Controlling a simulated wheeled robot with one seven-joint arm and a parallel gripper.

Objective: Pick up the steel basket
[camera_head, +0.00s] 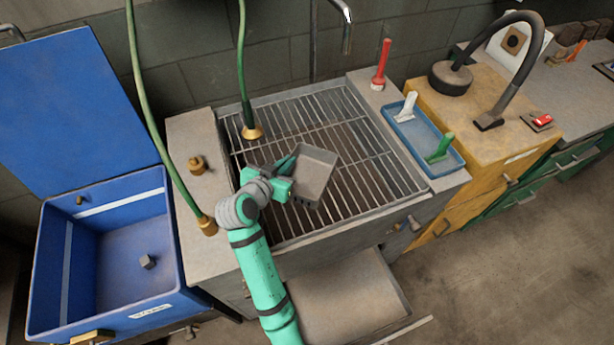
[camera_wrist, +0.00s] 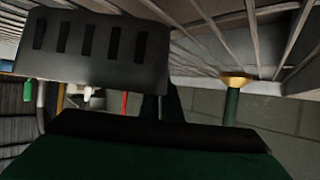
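The steel basket (camera_head: 315,172) is a small grey open-topped box over the middle of the barred sink grate (camera_head: 365,150). I cannot tell whether it rests on the bars. My gripper (camera_head: 287,164) is at the basket's left edge in the head view, with its dark fingers close to the rim. The wrist view shows the basket's slotted grey wall (camera_wrist: 100,52) close by, at the upper left. A dark green part of my gripper fills the bottom of that view. The fingers' contact with the basket is hidden, so I cannot tell whether they grip it.
A green hose with a brass nozzle (camera_head: 252,132) hangs just behind the gripper; another hose (camera_head: 172,160) hangs left. A blue tray (camera_head: 452,172) with brushes and a red tool (camera_head: 380,70) stand right. An open blue bin (camera_head: 110,290) stands left. An open drawer (camera_head: 345,300) lies below.

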